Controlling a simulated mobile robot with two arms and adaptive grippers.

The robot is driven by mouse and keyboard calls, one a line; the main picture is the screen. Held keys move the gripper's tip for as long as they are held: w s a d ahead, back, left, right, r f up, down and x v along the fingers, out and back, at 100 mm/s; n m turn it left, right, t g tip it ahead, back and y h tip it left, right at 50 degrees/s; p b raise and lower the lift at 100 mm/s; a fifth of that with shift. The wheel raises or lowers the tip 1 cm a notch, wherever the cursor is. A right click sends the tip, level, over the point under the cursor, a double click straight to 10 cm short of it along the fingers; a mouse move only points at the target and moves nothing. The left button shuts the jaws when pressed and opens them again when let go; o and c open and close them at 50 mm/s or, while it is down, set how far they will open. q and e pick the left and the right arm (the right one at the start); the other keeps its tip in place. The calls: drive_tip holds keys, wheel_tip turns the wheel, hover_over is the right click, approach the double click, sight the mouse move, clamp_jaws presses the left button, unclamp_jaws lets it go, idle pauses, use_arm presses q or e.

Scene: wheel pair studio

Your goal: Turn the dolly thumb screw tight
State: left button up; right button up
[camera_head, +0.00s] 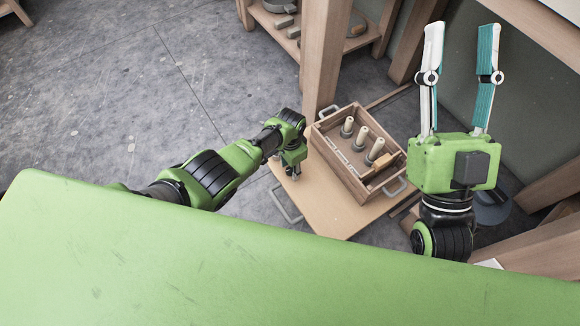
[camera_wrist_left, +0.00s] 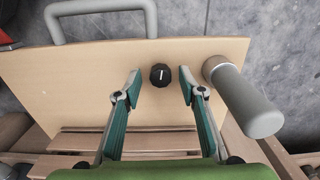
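The dolly is a light wooden board (camera_head: 325,212) low on the floor, and it fills much of the left wrist view (camera_wrist_left: 80,82). Its thumb screw is a small black knob (camera_wrist_left: 160,75) with a white line running along the picture's vertical. My left gripper (camera_wrist_left: 160,84) is open, one finger on each side of the knob, with visible gaps on both sides. I cannot tell its height over the board. In the head view my left gripper (camera_head: 294,170) is small above the dolly's left part, and the knob is hidden. My right gripper (camera_head: 462,27) is open, empty and raised at the right.
A thick grey cylinder (camera_wrist_left: 245,100) stands close right of the left gripper's finger. A grey loop handle (camera_head: 285,206) is at the dolly's edge. A wooden crate (camera_head: 347,172) with several pegs sits on the dolly. A wooden post (camera_head: 325,55) rises behind it.

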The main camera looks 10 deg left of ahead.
sight(290, 170)
use_arm(q)
drive_tip(key=shift+r, duration=0.15)
wheel_tip(290, 170, up, 12)
idle(0.7)
idle(0.6)
